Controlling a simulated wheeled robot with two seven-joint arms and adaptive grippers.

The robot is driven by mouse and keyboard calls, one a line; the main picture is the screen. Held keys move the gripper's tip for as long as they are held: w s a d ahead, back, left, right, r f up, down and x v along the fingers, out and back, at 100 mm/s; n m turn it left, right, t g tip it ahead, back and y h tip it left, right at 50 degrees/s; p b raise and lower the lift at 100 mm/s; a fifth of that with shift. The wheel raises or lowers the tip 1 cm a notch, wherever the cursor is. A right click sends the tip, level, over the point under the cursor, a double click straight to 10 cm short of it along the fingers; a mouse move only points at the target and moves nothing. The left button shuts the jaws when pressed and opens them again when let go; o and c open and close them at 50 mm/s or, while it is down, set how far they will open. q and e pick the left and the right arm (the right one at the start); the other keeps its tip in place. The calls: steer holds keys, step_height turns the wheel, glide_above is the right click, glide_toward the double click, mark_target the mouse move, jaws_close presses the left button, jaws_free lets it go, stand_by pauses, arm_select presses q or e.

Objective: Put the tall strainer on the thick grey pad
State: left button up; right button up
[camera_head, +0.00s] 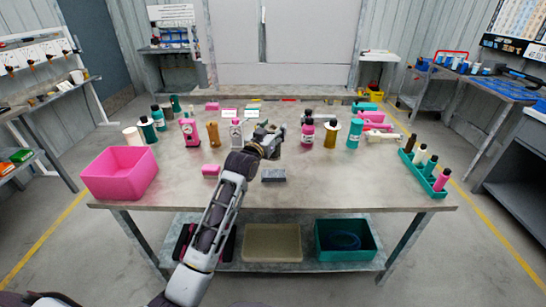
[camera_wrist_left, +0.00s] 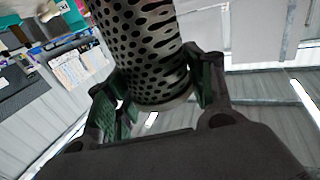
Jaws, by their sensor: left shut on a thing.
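The tall strainer (camera_wrist_left: 145,45) is a grey metal cylinder full of holes. In the left wrist view it stands between the two fingers of my left gripper (camera_wrist_left: 160,95), which is shut on it. In the head view my left gripper (camera_head: 267,139) is above the middle of the table; the strainer is hard to make out there. The thick grey pad (camera_head: 273,176) lies on the table near its front edge, a little nearer than the gripper, with its top bare. My right gripper is not in view.
A pink bin (camera_head: 120,172) stands at the table's left, and a small pink block (camera_head: 211,171) lies left of the pad. Several bottles stand behind the gripper. A green rack (camera_head: 424,174) with bottles is at the right. The table right of the pad is clear.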

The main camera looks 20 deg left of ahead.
arm_select(q)
step_height(320, 180, down, 2)
steer(key=shift+f, duration=0.55)
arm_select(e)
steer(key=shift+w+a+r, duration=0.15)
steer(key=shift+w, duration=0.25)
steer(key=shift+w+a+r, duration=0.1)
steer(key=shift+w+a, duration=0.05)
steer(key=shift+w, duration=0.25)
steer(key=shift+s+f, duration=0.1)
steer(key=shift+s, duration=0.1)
arm_select(q)
steer(key=shift+f, duration=0.3)
step_height(320, 180, down, 3)
steer(key=shift+b, duration=0.4)
steer(key=shift+f, duration=0.75)
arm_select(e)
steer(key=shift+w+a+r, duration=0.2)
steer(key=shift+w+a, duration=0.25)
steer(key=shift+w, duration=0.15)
